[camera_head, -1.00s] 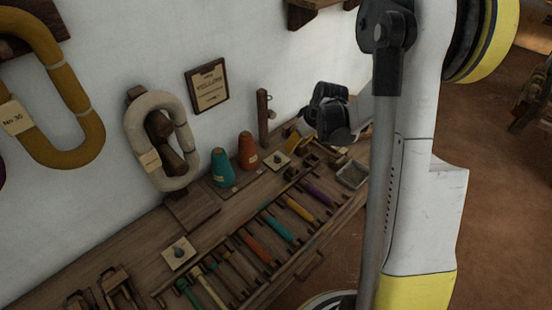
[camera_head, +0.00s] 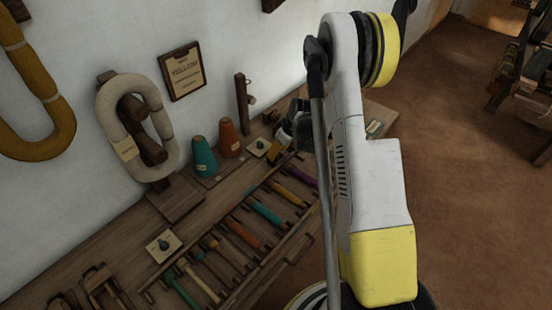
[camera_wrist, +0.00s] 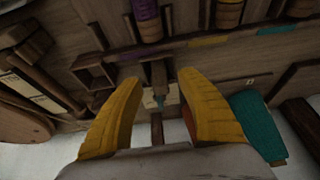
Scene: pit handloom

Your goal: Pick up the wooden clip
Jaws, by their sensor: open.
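In the wrist view, my gripper (camera_wrist: 159,78) is open, its two yellow fingers spread apart. A small narrow brown wooden piece (camera_wrist: 158,72), which looks like the wooden clip, shows between the fingertips. I cannot tell how far below the fingertips it lies, and neither finger visibly touches it. In the head view, my gripper (camera_head: 276,152) is low over the back part of the bench, partly hidden by my arm. The clip cannot be made out there.
The wooden bench (camera_head: 180,205) has a front rack of coloured spools (camera_head: 266,213). A teal cone (camera_head: 204,156) and an orange cone (camera_head: 229,138) stand nearby. A wooden post (camera_head: 242,104) rises near the wall. A small open wooden box (camera_wrist: 93,73) sits left of the fingers.

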